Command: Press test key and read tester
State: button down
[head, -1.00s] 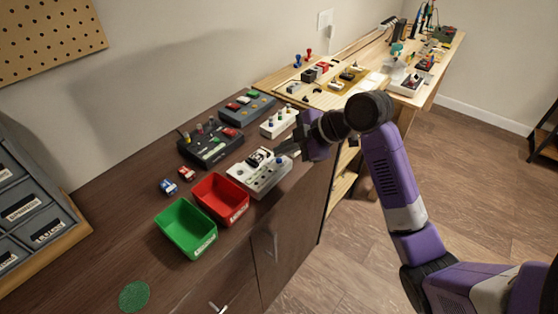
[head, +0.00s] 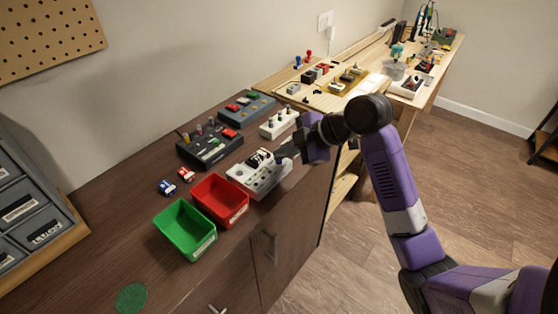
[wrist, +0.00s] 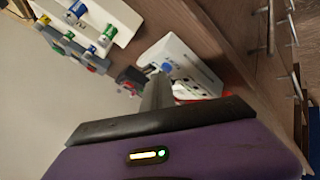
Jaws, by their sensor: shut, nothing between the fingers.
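The white tester (head: 246,178) stands on the dark cabinet top, with a black-and-white part on its upper face. In the wrist view the tester (wrist: 192,62) shows a blue key (wrist: 165,67) near its left end. My gripper (head: 284,157) is shut and empty, at the right end of the tester. In the wrist view its fingertips (wrist: 158,78) are right by the blue key; I cannot tell whether they touch it. In the head view the gripper hides the key. No reading on the tester can be made out.
A red bin (head: 222,218) and a green bin (head: 172,234) stand left of the tester. A dark box with knobs (head: 222,149), a blue-grey box (head: 260,104) and a white block with pegs (head: 270,130) stand behind. Two small parts (head: 169,188) lie near the bins.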

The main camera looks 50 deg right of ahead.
aim_at(282, 163)
jog(key=shift+f, duration=0.2)
dwell(0.5)
jog(key=shift+r+p, duration=0.4)
jog(key=shift+r, duration=0.5)
notch_tip(282, 163, up, 5)
jog(key=p, duration=0.3)
dwell(0.9)
